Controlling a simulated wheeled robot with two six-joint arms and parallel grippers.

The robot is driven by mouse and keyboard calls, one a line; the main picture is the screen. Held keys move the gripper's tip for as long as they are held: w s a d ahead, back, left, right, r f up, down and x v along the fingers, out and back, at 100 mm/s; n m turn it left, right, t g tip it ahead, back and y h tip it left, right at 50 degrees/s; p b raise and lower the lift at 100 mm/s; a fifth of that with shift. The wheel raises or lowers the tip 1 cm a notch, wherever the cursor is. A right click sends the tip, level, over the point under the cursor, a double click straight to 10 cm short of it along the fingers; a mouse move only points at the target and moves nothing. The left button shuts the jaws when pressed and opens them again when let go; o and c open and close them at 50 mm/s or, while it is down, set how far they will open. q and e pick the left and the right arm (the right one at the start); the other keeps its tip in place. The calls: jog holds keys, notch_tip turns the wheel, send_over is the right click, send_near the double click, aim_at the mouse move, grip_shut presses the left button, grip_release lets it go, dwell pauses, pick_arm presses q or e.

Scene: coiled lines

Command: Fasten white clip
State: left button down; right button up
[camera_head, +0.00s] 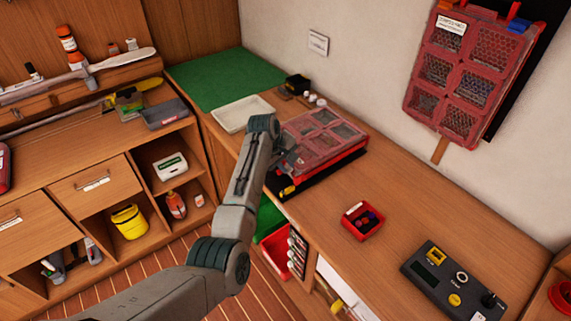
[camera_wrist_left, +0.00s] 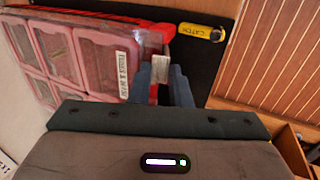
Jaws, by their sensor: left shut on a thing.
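A red case (camera_head: 325,140) with clear compartment windows lies on a black mat on the wooden bench. In the left wrist view the case (camera_wrist_left: 100,62) fills the upper left, with a printed label on its lid. The white clip (camera_wrist_left: 160,68) is at the case's near red edge. My left gripper (camera_wrist_left: 161,78) is shut on the white clip, one dark finger on each side. In the head view my left gripper (camera_head: 284,163) is at the case's left edge, and the clip is too small to tell there. I cannot tell whether the clip is fastened. My right gripper is not in view.
A yellow piece marked CATCH (camera_wrist_left: 202,32) lies on the black mat (camera_wrist_left: 222,62) beside the case. A red tray (camera_head: 362,222) and a dark control box (camera_head: 452,282) are to the right. A white tray (camera_head: 243,114) is behind my arm. Bench between is clear.

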pick_arm(q)
jog(key=shift+w+d+r+g+y, duration=0.25)
jog(key=shift+d+g+y, duration=0.15)
jog(key=shift+y, duration=0.1)
jog(key=shift+w+d+f+g+y+b, duration=0.2)
jog(key=shift+g+y+b, duration=0.1)
jog(key=shift+y+b, duration=0.15)
jog(key=shift+w+d+r+y, duration=0.1)
jog(key=shift+y, duration=0.15)
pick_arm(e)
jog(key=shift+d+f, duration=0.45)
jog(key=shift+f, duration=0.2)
pick_arm(q)
jog(key=c, duration=1.3)
grip_release()
jog(key=shift+c, duration=0.2)
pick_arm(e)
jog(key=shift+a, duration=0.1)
